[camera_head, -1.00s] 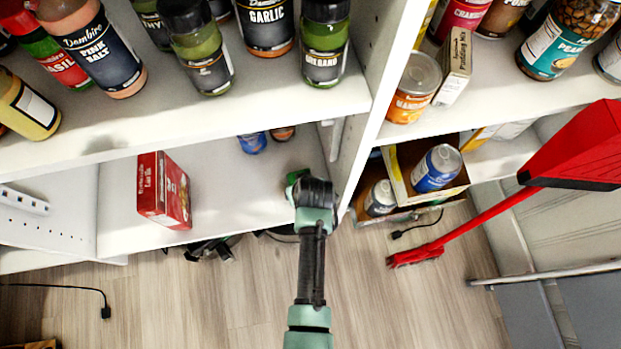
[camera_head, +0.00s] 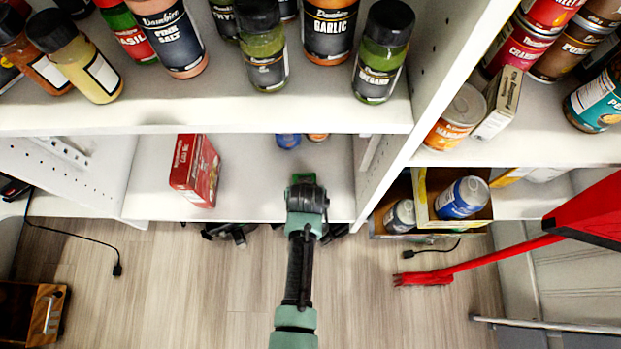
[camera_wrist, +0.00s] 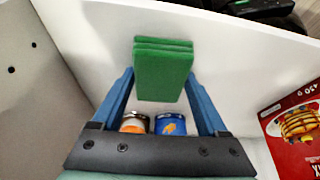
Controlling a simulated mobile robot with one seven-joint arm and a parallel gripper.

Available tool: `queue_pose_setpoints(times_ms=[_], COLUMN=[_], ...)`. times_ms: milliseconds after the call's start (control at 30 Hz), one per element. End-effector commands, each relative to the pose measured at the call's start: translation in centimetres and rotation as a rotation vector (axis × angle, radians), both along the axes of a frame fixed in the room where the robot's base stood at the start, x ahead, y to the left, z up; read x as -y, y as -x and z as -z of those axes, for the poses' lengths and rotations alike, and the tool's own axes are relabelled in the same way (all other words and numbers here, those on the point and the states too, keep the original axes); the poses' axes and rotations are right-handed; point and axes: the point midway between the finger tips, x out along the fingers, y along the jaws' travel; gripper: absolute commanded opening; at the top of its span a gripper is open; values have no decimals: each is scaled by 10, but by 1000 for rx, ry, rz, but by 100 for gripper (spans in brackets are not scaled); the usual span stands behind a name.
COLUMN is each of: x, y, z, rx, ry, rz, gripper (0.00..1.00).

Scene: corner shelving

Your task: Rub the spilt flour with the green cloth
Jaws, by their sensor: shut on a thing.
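The green cloth (camera_wrist: 163,72) looks like a folded, layered pad in the wrist view. It sits between the two blue fingers of my gripper (camera_wrist: 161,84), which is shut on it. In the head view my gripper (camera_head: 304,184) reaches over the front part of the lower white shelf (camera_head: 252,172), and a bit of green shows at its tip. I cannot tell whether the cloth touches the shelf. I cannot make out the spilt flour on the white surfaces in either view.
A red box (camera_head: 194,170) stands left of my gripper on the lower shelf. Two small cans, one blue (camera_wrist: 171,124) and one orange (camera_wrist: 135,122), stand on that shelf. The upper shelf (camera_head: 200,112) with spice jars hangs above; a divider (camera_head: 425,90) rises on the right.

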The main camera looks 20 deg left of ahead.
Motion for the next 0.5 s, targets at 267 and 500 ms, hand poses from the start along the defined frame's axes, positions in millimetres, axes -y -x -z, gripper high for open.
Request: queue_pose_setpoints(times_ms=[267,500], x=[-27,-33], y=[12,12], z=[2,2], rx=[-12,-11], ry=[0,-1], rz=[-10,-7], gripper=[32,32])
